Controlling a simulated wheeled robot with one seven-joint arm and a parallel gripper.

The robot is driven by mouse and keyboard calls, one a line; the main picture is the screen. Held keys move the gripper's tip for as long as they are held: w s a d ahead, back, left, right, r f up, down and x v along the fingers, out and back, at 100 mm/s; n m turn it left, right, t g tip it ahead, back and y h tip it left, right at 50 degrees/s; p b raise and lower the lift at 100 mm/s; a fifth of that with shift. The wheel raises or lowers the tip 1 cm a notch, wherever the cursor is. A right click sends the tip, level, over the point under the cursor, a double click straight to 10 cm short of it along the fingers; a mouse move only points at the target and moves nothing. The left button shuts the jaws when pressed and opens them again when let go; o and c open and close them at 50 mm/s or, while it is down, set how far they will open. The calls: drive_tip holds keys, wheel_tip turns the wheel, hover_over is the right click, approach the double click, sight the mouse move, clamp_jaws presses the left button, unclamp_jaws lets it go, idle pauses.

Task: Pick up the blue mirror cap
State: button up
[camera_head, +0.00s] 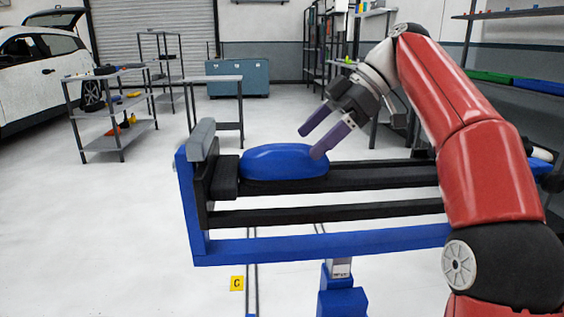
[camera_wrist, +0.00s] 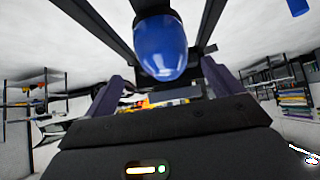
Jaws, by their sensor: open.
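The blue mirror cap (camera_head: 283,161) is a smooth, rounded, glossy shell. It lies on the dark rails of a blue and black stand (camera_head: 350,245), towards the left end. My gripper (camera_head: 309,140) is open, with two purple fingers tilted down to the left. In the head view one fingertip overlaps the cap's right end; I cannot tell whether it touches. In the wrist view the cap (camera_wrist: 161,47) shows ahead, centred between the two spread fingers (camera_wrist: 164,80). Nothing is held.
A grey padded block (camera_head: 202,140) and a dark pad (camera_head: 224,178) stand at the stand's left end, close to the cap. Behind are shelf carts (camera_head: 110,110), a teal chest (camera_head: 238,78) and a white car (camera_head: 40,75). The floor left of the stand is clear.

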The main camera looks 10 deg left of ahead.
sight(293, 160)
drive_tip(key=x, duration=0.2)
drive_tip(key=b+x, duration=0.1)
drive_tip(key=x, duration=0.1)
drive_tip(key=b+x, duration=0.1)
drive_tip(key=x, duration=0.1)
drive_tip(key=shift+s+f, duration=0.3)
drive_tip(key=shift+s, duration=0.05)
drive_tip(key=shift+d, duration=0.1)
drive_tip(key=shift+c, duration=0.2)
drive_tip(key=c, duration=1.1)
drive_tip(key=shift+r, duration=0.1)
